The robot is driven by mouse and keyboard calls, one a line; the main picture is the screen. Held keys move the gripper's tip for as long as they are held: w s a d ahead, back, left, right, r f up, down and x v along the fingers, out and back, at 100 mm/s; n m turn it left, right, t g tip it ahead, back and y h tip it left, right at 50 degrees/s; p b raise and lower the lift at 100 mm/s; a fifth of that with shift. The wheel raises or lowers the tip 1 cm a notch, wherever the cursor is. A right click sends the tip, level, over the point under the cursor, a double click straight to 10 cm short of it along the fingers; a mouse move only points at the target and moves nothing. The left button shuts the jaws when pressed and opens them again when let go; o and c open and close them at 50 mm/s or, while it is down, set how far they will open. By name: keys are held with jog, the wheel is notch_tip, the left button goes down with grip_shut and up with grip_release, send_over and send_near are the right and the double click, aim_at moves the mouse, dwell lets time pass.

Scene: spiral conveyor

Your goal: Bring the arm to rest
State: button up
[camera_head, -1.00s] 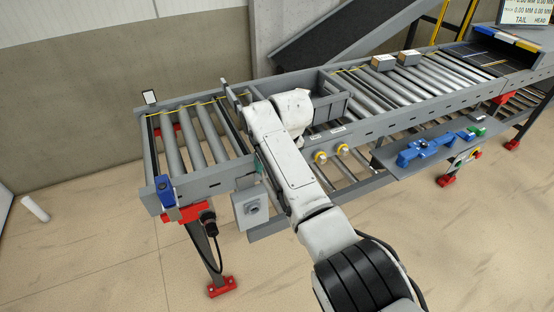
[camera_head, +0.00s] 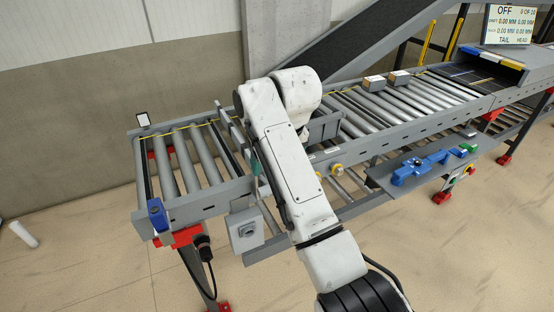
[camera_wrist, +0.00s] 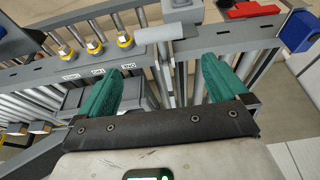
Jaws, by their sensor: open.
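My white arm reaches up over the conveyor in the head view, bent at the elbow, and hides most of my gripper there. In the wrist view my gripper (camera_wrist: 162,92) shows two green fingers set wide apart, with nothing held between them. Beyond the fingers are the conveyor's grey side rail (camera_wrist: 190,45) and rollers. The roller conveyor (camera_head: 205,160) runs from the left to the back right in the head view.
Yellow-ringed knobs (camera_wrist: 95,47) sit on the rail close to the fingers. Two small boxes (camera_head: 374,83) stand on the rollers. A grey shelf (camera_head: 385,185) carries blue tools (camera_head: 415,168). A screen (camera_head: 509,24) reads OFF. Open floor lies in front.

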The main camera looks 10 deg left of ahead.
dwell(0.4)
jog(key=s+d+f+m, duration=0.3)
jog(key=s+d+f, duration=1.3)
jog(key=d+f, duration=0.4)
jog(key=s+d+f+m, duration=0.1)
jog(key=s+d, duration=0.3)
jog(key=s, duration=0.5)
jog(key=s+d+f+m+g+h, duration=0.1)
jog(key=s+d, duration=0.4)
jog(key=s, duration=0.5)
jog(key=s+d+f+m+g+h, duration=0.1)
jog(key=s+d+f+m, duration=0.1)
jog(key=s+d, duration=0.3)
jog(key=s, duration=0.4)
jog(key=shift+s+d+f, duration=0.15)
jog(key=shift+d, duration=0.1)
